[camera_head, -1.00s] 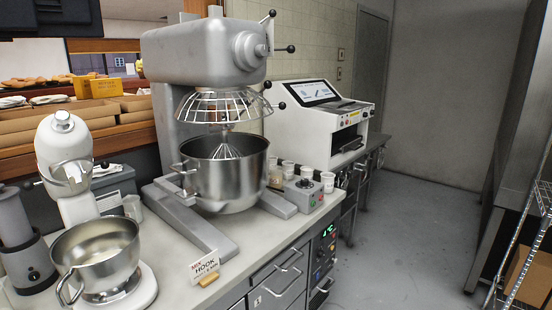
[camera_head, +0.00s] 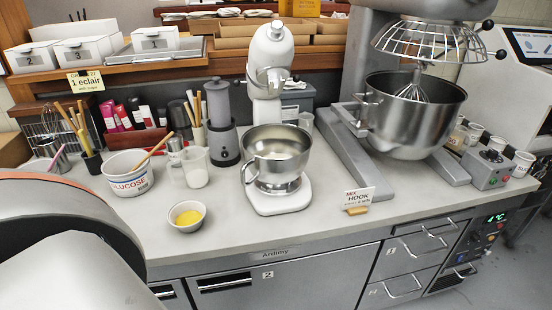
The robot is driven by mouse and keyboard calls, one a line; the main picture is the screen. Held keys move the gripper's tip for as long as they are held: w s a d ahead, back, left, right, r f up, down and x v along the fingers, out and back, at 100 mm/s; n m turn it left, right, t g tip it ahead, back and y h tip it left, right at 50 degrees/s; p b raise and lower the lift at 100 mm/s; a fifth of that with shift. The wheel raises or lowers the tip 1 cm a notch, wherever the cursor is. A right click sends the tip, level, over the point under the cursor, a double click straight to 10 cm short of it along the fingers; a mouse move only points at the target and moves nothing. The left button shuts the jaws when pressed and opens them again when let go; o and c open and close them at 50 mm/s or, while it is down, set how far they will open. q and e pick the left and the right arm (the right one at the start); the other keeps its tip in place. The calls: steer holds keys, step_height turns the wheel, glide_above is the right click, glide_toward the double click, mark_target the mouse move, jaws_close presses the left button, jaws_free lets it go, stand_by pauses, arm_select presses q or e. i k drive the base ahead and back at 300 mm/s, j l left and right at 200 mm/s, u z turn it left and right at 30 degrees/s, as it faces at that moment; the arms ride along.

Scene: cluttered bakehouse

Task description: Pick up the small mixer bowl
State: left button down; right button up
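The small mixer bowl (camera_head: 277,158) is shiny steel with a handle on its left side. It sits upright on the white base of the small stand mixer (camera_head: 270,62) in the middle of the counter. The mixer's head is tilted up behind the bowl. A white and dark curved body part of mine fills the lower left corner. Neither gripper shows, and nothing of mine is near the bowl.
Left of the bowl stand a measuring jug (camera_head: 194,168), a glucose tub (camera_head: 128,176) with a wooden spoon, and a small bowl of yellow contents (camera_head: 187,216). A blender (camera_head: 222,120) is behind. Right are a hook sign (camera_head: 360,197) and the large mixer bowl (camera_head: 412,118). The counter's front strip (camera_head: 265,232) is clear.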

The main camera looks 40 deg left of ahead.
mark_target(275, 154)
steer(key=u, duration=0.95)
steer(key=i+l+u, duration=0.15)
steer(key=l+u, duration=0.6)
steer(key=u, duration=0.25)
steer(key=l+u, duration=0.35)
steer(key=l, duration=0.65)
